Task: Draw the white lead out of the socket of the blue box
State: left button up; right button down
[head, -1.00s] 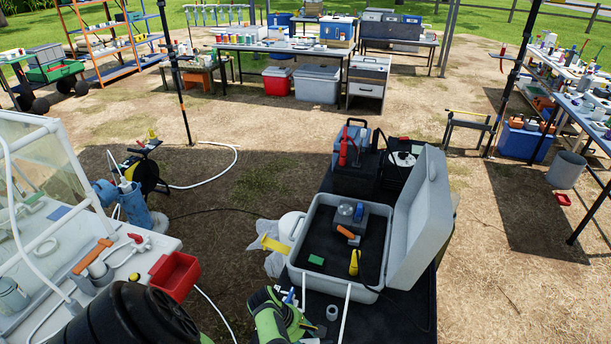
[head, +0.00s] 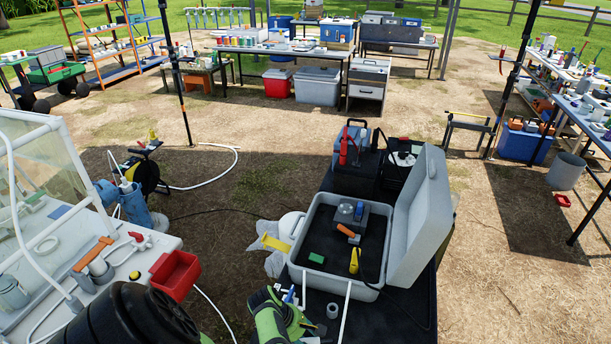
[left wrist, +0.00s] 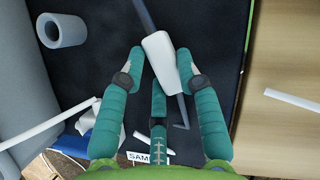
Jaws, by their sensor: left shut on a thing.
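My left gripper (left wrist: 160,85) has its teal fingers closed around a white plug-like piece (left wrist: 160,60). A grey-blue strip runs out of its upper end, and a thin bent grey end shows below it. I cannot tell whether this piece is the white lead or whether it sits in a socket. My right gripper is not in view.
The open grey case (head: 322,278) fills much of the black table (head: 400,312). White strips (head: 345,312) lie in front of it. A grey ring-shaped piece (left wrist: 62,30) lies near the left gripper. A red bin (head: 174,275) is on the left bench.

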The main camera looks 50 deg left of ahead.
pick_arm(q)
jog(key=o, duration=1.1)
jog(key=shift+s+d+f, duration=0.3)
jog(key=shift+s+f, duration=0.15)
jog(key=shift+f, duration=0.05)
jog(key=shift+w+a+f, duration=0.2)
jog(key=shift+w+f, duration=0.05)
jog(key=shift+w, duration=0.05)
jog(key=shift+r, duration=0.1)
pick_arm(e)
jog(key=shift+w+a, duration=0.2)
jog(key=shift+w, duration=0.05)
pick_arm(q)
jog(key=shift+r, duration=0.1)
jog(key=shift+a+r, duration=0.1)
jog(key=shift+r, duration=0.05)
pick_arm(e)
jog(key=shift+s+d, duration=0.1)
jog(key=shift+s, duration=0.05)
pick_arm(q)
jog(key=v, duration=1.1)
jog(key=shift+s+a+r, duration=0.1)
jog(key=shift+r, duration=0.25)
